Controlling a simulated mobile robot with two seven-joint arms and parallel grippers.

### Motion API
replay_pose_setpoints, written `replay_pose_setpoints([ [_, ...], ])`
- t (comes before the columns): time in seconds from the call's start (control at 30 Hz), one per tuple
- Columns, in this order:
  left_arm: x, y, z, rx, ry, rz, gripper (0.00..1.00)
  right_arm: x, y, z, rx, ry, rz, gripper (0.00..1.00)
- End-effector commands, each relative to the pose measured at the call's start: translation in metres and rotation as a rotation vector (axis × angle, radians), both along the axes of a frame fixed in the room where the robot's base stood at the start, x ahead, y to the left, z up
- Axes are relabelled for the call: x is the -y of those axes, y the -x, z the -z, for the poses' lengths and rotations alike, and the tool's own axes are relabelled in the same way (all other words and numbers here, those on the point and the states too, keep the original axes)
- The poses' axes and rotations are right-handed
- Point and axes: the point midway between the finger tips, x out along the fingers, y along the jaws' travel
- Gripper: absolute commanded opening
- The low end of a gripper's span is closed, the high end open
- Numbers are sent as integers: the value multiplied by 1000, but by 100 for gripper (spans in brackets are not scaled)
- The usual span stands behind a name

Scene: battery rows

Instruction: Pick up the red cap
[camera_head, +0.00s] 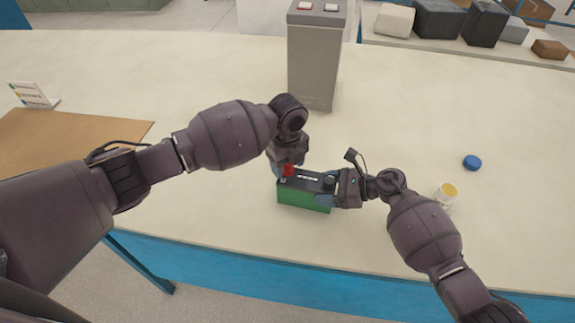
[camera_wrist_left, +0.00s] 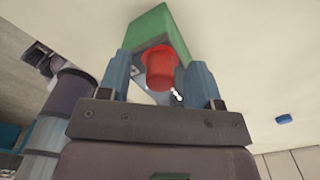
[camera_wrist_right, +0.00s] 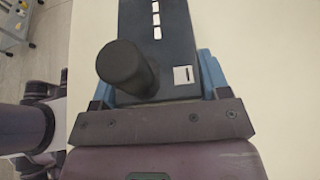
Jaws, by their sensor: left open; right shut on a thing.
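The red cap (camera_head: 288,170) sits on the left end of the top of a green battery with a dark top (camera_head: 304,196). In the left wrist view the red cap (camera_wrist_left: 161,67) stands between the fingers of my left gripper (camera_wrist_left: 160,82), which is open around it with a gap at its sides. In the head view my left gripper (camera_head: 289,168) comes down over that end from above. My right gripper (camera_wrist_right: 155,88) is shut on the battery's right end, beside a black terminal or cap (camera_wrist_right: 127,68). The battery appears to rest on the table.
A blue cap (camera_head: 472,162) and a white cup with yellow inside (camera_head: 446,194) are at the right on the cream table (camera_head: 420,110). A tall grey box (camera_head: 314,60) stands behind the battery. A brown board (camera_head: 70,145) and a small sign (camera_head: 32,94) are at the left.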

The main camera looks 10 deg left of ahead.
Motion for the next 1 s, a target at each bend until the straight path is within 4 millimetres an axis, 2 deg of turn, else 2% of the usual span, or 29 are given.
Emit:
replay_pose_setpoints([
  [0.1, 0, 0, 0, 0, 0, 0, 58, 0, 0, 0, 0, 0, 0, 1],
  [0.13, 0, 0, 0, 0, 0, 0, 55, 0, 0, 0, 0, 0, 0, 1],
  [0.4, 0, 0, -1, 0, 0, 0, 14, 0, 0, 0, 0, 0, 0, 1],
  [0.47, 0, 0, -1, 1, 1, 0, 8, 0, 0, 0, 0, 0, 0, 1],
  [0.8, 0, 0, -3, 1, 1, 0, 7, 0, 0, 0, 0, 0, 1, 1],
  [1.0, 0, -1, -27, 4, 2, 1, 7, 0, 0, 0, 0, 0, 1, 1],
])
